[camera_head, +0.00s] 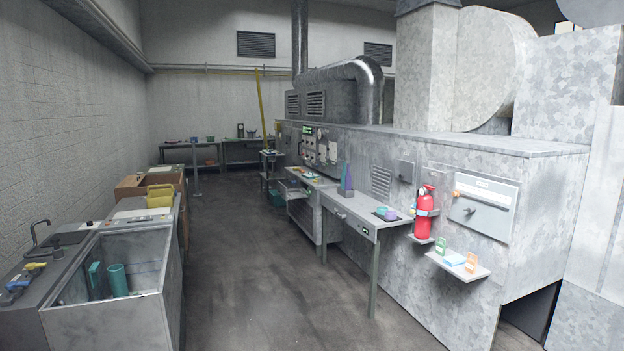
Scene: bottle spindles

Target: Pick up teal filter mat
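Two teal things stand in the open grey tank (160,305) at the lower left. One is a flat upright teal piece (95,280) against the tank's left side. The other is a round teal roll or cup shape (118,280) to its right. I cannot tell for sure which one is the filter mat; the flat piece looks more like a mat. Their lower parts are partly hidden by the tank's front wall. My gripper is not in view.
A sink counter (30,270) with a black tap lies left of the tank. Bare floor (245,270) runs down the middle. A grey bench (350,215) and a red fire extinguisher (424,215) line the machine on the right. A small shelf (440,262) juts out there.

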